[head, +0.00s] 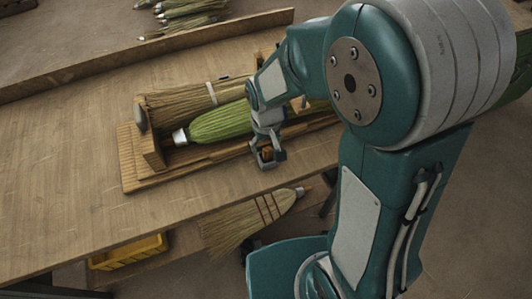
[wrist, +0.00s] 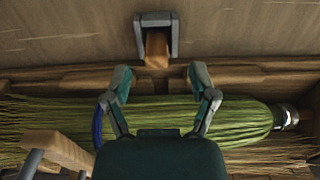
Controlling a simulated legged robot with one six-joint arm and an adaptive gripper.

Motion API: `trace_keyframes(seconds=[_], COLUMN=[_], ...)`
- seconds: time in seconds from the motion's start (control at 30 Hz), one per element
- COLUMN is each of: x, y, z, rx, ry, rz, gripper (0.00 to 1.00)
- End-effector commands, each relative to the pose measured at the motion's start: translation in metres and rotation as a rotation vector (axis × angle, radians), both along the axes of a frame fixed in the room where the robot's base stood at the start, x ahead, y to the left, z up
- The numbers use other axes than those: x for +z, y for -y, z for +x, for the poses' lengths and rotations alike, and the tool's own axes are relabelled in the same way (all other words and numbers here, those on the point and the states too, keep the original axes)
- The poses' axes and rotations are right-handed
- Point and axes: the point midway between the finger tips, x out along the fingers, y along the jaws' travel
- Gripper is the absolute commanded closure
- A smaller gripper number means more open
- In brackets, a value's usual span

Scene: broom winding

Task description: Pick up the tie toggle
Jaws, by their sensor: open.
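A short wooden piece (wrist: 157,48), which looks like the tie toggle, sits in a grey U-shaped holder (wrist: 174,36) at the top of the wrist view. The same brown piece (head: 266,154) shows small in the head view, just below my gripper. My gripper (wrist: 160,78) is open and empty, its two fingers spread over the green broom head and pointing at the holder. The wooden piece is beyond the fingertips, between their lines, and does not appear touched. In the head view my arm hides part of the area behind the gripper.
A green broom head (head: 222,122) and a straw bundle (head: 178,101) lie in a wooden cradle (head: 128,165). A finished broom (head: 250,220) shows below the bench's front edge, near a yellow crate (head: 128,252). The bench's left part is clear. A wooden bar (wrist: 58,147) stands close at lower left.

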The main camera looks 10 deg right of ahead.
Motion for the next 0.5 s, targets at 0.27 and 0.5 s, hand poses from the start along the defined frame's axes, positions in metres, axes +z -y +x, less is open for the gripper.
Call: trace_keyframes(seconds=[0.27, 0.5], x=[-0.034, -0.036], y=[0.001, 0.0], z=[0.003, 0.003], rx=[-0.001, -0.001], ry=[-0.002, -0.001], rz=[0.0, 0.0], gripper=[0.26, 0.26])
